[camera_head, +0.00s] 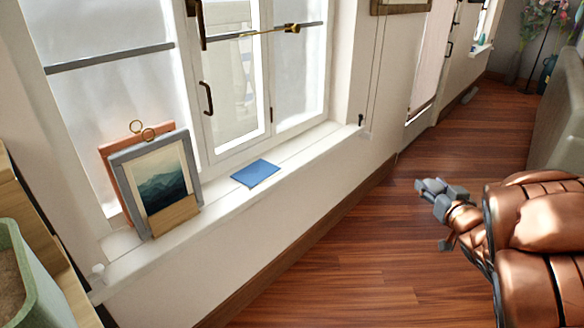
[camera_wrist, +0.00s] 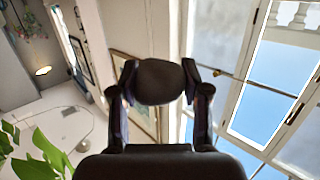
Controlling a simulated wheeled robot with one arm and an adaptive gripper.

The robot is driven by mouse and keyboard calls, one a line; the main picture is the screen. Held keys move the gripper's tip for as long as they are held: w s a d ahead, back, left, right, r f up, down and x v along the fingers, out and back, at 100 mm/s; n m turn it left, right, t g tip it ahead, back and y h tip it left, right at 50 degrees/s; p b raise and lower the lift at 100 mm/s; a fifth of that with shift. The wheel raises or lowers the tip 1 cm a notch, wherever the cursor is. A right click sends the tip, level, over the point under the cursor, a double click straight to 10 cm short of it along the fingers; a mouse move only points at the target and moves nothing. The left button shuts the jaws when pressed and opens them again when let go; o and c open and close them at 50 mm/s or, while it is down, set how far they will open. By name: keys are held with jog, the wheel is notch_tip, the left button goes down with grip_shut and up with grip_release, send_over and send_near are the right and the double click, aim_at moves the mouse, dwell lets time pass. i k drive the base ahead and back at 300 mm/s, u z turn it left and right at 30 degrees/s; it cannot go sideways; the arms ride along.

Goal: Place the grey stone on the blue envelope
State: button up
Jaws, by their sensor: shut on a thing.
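The blue envelope (camera_head: 256,173) lies flat on the white windowsill in the head view, right of two leaning picture frames. Its top is bare. My gripper (camera_head: 436,194) is over the wooden floor, right of the sill and well apart from the envelope. In the wrist view my gripper (camera_wrist: 162,92) is shut on the grey stone (camera_wrist: 160,82), a rounded shape that looks dark against the light. The stone sits between both fingertips. In the head view I cannot clearly tell the stone from the grey gripper parts. The envelope is not seen in the wrist view.
A grey picture frame (camera_head: 158,185) and an orange-brown one behind it (camera_head: 112,165) stand on the windowsill (camera_head: 225,198). A window handle (camera_head: 207,98) juts out above the sill. A green planter (camera_head: 22,275) is at lower left. The sill right of the envelope is clear.

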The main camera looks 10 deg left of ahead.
aim_at(256, 173)
jog(key=z, duration=0.05)
jog(key=i, duration=0.95)
jog(key=u, duration=2.75)
